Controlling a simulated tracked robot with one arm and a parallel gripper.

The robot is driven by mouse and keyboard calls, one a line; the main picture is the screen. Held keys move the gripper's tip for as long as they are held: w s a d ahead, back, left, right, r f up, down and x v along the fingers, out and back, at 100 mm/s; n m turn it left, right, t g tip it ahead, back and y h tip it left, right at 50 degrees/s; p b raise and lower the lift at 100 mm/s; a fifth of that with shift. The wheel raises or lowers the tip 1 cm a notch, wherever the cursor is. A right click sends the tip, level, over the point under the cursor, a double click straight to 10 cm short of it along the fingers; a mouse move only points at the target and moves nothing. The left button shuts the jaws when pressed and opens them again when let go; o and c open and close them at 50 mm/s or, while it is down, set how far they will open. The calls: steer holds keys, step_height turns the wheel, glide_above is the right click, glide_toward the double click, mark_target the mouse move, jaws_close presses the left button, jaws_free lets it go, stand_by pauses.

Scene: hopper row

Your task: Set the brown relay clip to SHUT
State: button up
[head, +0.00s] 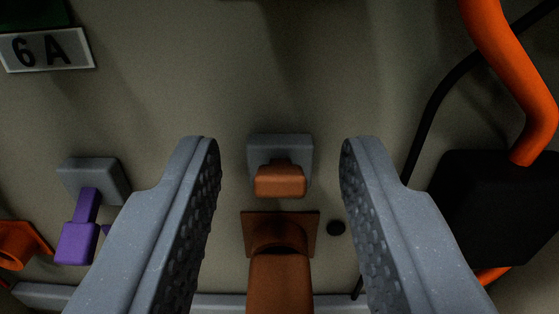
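The brown relay clip (279,181) sits on a grey block (280,146) on the pale panel, in the middle of the head view. Its brown end points toward me. Below it is a brown square plate (249,230) with a thick brown round part (279,280) coming out of it. My gripper (280,150) is open, with one textured finger on each side of the clip and a clear gap to both. Nothing is between the fingers that they touch. I see no SHUT marking.
A purple clip (77,240) on a grey block (95,181) is left of my left finger, with an orange part (20,244) beyond it. A black box (495,205) with an orange pipe (510,70) and a black cable (440,98) stands right. A "6 A" label (46,50) is upper left.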

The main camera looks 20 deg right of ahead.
jaws_close()
steer(key=shift+f, duration=0.1)
steer(key=shift+s+f+t+h+p, duration=0.25)
steer(key=shift+f+t, duration=0.2)
steer(key=shift+t, duration=0.55)
steer(key=shift+w+a+f+t+h, duration=0.1)
steer(key=shift+f+t+h, duration=0.15)
steer(key=shift+t+h, duration=0.4)
steer(key=shift+f+t+b, duration=0.25)
steer(key=shift+t+b, duration=0.05)
steer(key=shift+t, duration=0.45)
steer(key=shift+f+t+h, duration=0.25)
steer(key=shift+t+h, duration=0.05)
steer(key=shift+t, duration=0.3)
